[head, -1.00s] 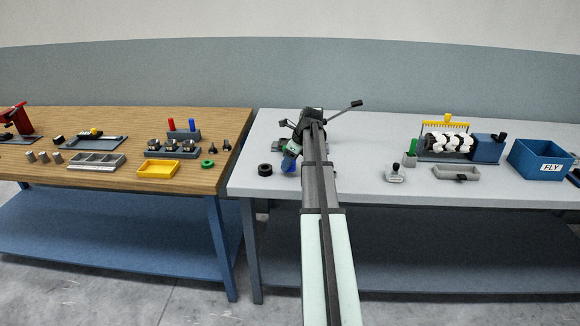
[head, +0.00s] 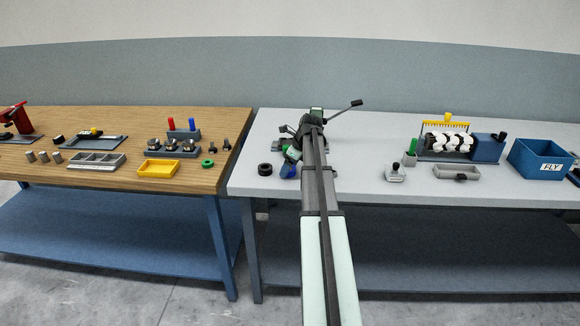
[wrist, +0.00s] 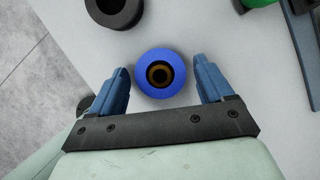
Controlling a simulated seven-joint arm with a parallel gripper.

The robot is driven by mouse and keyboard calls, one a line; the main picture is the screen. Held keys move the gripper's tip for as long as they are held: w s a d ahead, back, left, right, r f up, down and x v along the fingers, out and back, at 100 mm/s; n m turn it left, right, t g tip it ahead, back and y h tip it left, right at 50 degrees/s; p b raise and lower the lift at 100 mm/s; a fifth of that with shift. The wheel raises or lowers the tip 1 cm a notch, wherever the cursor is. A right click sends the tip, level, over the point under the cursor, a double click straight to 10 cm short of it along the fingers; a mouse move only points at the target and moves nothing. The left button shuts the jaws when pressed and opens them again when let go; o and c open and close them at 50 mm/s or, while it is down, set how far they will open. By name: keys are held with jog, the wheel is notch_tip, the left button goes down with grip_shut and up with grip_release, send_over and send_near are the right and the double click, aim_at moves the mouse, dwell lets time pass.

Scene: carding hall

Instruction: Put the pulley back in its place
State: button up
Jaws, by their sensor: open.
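The blue round piece with a brown-lined dark bore, which I take to be the pulley (wrist: 160,74), lies on the grey bench top in the wrist view. My gripper (wrist: 167,83) is open, with one blue finger on each side of the pulley. A gap shows between the pulley and each finger; I cannot tell how far the fingers reach down beside it. In the head view, my gripper (head: 289,164) is low over the left part of the grey bench, and my arm hides much of that area. I cannot make out the pulley's place.
A black ring (head: 265,169) lies just left of my gripper. A lever-armed device (head: 345,107) stands behind my arm. To the right are a stamp-like piece (head: 395,174), a grey tray (head: 457,173), a roller machine (head: 448,142) and a blue FLY bin (head: 541,158).

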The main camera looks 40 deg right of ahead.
jog(key=shift+r, duration=0.15)
jog(key=v, duration=1.2)
jog(key=shift+s, duration=0.1)
